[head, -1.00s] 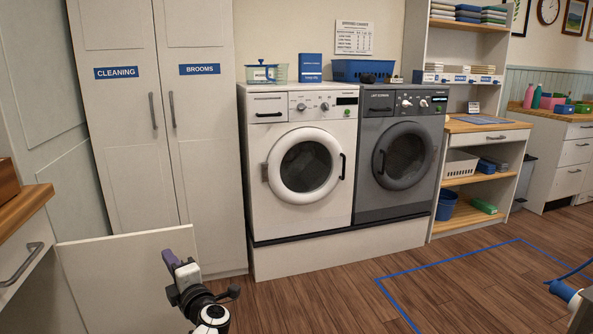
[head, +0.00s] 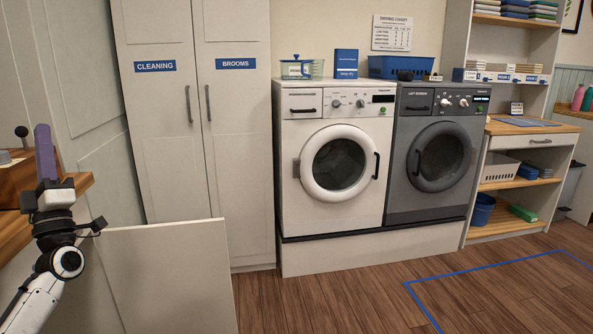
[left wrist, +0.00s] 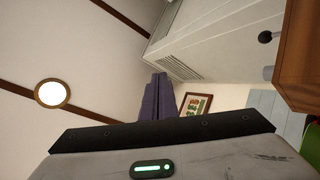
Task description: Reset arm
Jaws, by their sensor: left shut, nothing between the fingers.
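My left gripper (head: 45,152) is at the left edge of the head view, on a white and black arm, with its purple fingers pointing up. The fingers are shut with nothing between them. In the left wrist view the purple fingers (left wrist: 158,97) stand together against the wall and ceiling. The gripper overlaps a wooden counter at the left in the head view; I cannot tell whether they touch. My right gripper is not in view.
A white panel (head: 165,280) stands low, right of my left arm. Behind it are tall cabinets (head: 195,170). A white washer (head: 335,215) and a grey one (head: 430,205) stand on a plinth. Wooden floor with blue tape (head: 480,265) is clear at the right.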

